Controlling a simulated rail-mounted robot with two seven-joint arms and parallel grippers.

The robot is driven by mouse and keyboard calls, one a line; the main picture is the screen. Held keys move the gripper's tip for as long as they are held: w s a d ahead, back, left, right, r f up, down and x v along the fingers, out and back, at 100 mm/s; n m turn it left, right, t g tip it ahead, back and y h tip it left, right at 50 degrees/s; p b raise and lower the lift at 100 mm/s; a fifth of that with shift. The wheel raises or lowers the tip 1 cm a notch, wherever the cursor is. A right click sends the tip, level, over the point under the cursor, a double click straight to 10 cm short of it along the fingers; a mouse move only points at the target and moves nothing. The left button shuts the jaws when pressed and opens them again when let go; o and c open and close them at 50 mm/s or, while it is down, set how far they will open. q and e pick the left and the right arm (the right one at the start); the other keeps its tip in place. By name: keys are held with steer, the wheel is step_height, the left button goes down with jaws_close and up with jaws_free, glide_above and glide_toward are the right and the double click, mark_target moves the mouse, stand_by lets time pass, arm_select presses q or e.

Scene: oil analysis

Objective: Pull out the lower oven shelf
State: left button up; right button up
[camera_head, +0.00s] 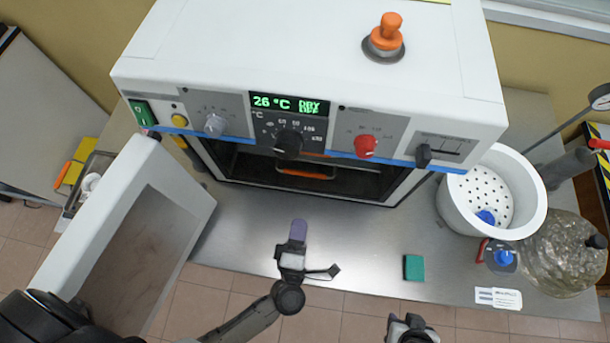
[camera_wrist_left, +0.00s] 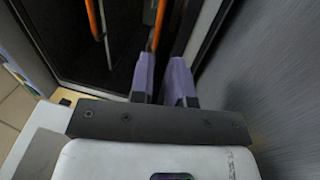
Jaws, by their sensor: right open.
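The oven (camera_head: 310,80) stands open, its door swung out to the left. In the head view an orange shelf handle (camera_head: 305,171) shows inside the dark chamber. In the left wrist view, which is turned sideways, there are two orange handles: the upper one (camera_wrist_left: 93,18) at the left and the lower one (camera_wrist_left: 156,25) further right. My left gripper (camera_head: 299,224) is in front of the opening, above the steel table. Its two purple fingers (camera_wrist_left: 163,62) are apart with nothing between them, roughly in line with the lower handle. My right gripper (camera_head: 410,322) is open at the bottom edge.
The open oven door (camera_head: 160,220) stands left of my left gripper. On the steel table (camera_head: 350,245) are a green block (camera_head: 414,267), a white perforated bucket (camera_head: 455,205) and a glass vessel (camera_head: 560,255) at the right.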

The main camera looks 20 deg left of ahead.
mark_target(307, 174)
arm_select(q)
steer(key=x, duration=1.3)
steer(key=shift+w+a+p, duration=0.25)
steer(key=shift+p, duration=0.15)
steer(key=shift+c, duration=0.4)
jaws_close()
